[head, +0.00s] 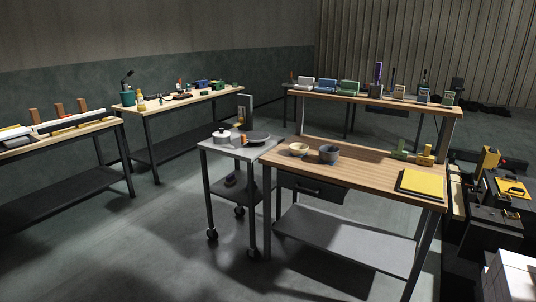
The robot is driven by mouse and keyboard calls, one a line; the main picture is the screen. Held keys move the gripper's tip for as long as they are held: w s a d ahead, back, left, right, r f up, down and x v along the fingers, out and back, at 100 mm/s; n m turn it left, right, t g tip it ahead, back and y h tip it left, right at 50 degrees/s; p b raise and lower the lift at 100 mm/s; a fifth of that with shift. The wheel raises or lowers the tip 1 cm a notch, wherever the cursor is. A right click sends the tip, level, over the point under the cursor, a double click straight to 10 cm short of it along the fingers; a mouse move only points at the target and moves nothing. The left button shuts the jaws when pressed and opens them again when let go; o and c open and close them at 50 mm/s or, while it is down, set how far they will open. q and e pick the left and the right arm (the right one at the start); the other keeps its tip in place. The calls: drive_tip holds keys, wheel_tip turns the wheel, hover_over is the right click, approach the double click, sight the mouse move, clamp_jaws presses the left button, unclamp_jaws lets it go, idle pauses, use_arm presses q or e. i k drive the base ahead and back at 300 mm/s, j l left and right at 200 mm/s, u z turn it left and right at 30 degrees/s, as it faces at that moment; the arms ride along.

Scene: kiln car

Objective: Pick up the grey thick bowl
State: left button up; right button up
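A dark grey bowl with thick-looking walls (328,155) stands upright on the wooden top of the nearest workbench (365,176), near its left part. A tan bowl (298,149) stands just left of it; a small gap or contact between them is hard to tell. Neither of my grippers shows in the head view, and nothing is seen touching the grey bowl.
A wheeled cart (207,146) with a pale pot (221,136) and a dark round pan (257,137) stands left of the bench. A yellow pad (422,184) lies at the bench's right end. White boxes (512,278) fill the lower right corner. Floor left of the cart is clear.

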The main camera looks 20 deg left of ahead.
sight(328, 154)
drive_tip(key=u, duration=0.3)
drive_tip(key=i+j+u, duration=0.6)
drive_tip(key=i, duration=0.65)
drive_tip(key=i+u, duration=0.4)
drive_tip(key=i, duration=0.7)
drive_tip(key=i+j+z, duration=0.1)
drive_tip(key=i+z, duration=0.15)
drive_tip(key=i, duration=0.25)
drive_tip(key=i+j+z, duration=0.25)
drive_tip(key=i, duration=0.3)
